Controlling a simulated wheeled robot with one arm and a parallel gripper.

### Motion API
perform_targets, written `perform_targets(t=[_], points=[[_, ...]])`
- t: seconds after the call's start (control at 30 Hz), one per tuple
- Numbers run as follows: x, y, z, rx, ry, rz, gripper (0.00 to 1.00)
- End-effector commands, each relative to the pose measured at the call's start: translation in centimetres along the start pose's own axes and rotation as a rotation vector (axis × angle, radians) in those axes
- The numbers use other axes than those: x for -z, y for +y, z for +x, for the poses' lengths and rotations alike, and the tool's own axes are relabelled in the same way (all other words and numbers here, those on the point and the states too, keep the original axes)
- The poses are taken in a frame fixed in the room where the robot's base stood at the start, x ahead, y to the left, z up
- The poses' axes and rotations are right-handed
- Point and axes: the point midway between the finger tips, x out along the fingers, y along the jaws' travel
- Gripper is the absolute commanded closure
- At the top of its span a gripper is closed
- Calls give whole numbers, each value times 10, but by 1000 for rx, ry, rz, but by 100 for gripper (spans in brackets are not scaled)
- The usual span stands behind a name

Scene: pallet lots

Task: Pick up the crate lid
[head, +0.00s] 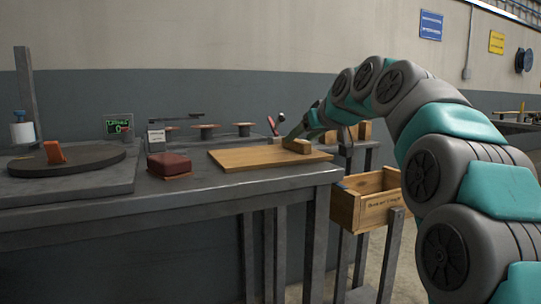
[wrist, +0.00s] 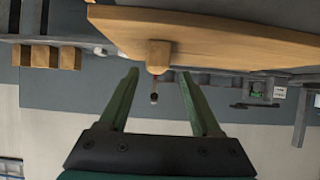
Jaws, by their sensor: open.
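The crate lid (head: 250,158) is a flat wooden board lying on the grey workbench, with a wooden handle block (head: 297,146) on top near its right end. In the wrist view the lid (wrist: 215,35) spans the top, and its handle (wrist: 158,58) sits just beyond my fingertips, roughly centred between them. My gripper (wrist: 159,76) is open, with nothing between its fingers. In the head view my gripper (head: 296,132) is small and partly hidden, close by the handle. I cannot tell whether it touches.
An open wooden crate (head: 375,208) stands on a lower stand right of the bench. A dark red block (head: 168,164) lies left of the lid. A round dark turntable (head: 68,160) is at far left. Wooden blocks (wrist: 45,56) show behind. Bare bench lies in front of the lid.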

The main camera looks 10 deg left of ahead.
Motion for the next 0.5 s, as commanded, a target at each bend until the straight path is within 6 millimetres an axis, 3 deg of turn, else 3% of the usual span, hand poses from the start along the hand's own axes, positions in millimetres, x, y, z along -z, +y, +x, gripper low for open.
perform_targets(t=[0.5], points=[[2, 4, 49, 0, 1, 1, 35]])
